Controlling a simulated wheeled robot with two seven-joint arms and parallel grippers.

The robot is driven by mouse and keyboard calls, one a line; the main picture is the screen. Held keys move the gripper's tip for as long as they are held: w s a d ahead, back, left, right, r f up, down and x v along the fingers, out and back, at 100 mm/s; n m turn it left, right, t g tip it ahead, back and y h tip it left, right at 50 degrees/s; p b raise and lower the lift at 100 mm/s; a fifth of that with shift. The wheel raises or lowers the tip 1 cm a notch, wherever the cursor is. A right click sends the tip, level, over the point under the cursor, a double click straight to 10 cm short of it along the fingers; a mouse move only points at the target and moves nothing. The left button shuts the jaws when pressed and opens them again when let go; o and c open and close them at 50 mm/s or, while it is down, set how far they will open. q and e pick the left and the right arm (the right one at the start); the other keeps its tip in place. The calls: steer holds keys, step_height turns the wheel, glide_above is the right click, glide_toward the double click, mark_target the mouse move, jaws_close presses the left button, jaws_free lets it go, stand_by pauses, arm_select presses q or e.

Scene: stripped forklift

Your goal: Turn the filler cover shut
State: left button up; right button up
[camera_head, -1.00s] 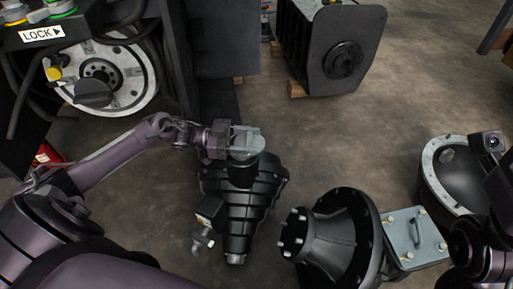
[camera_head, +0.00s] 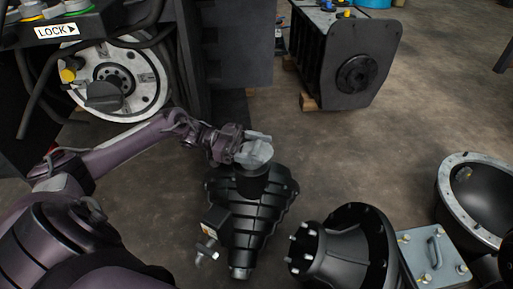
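The black ribbed tank (camera_head: 250,222) stands on the floor below centre, with a short round neck on top. A pale grey piece, which looks like the filler cover (camera_head: 254,156), sits at the top of that neck. My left gripper (camera_head: 256,146) reaches in from the left at the neck's top, with a grey finger visible behind the cover. The fingers and cover are similar in colour and overlap, so I cannot tell whether the grip is closed on it or how far the cover is turned. My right gripper is out of view.
A black bell-shaped housing (camera_head: 345,250) and a grey plate with a handle (camera_head: 432,255) stand close on the right. A round open housing (camera_head: 480,200) is at the right edge. A black finned block (camera_head: 345,60) stands behind. The floor between is clear.

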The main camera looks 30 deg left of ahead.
arm_select(q)
steer(key=shift+o, duration=0.7)
steer(key=shift+a, duration=0.1)
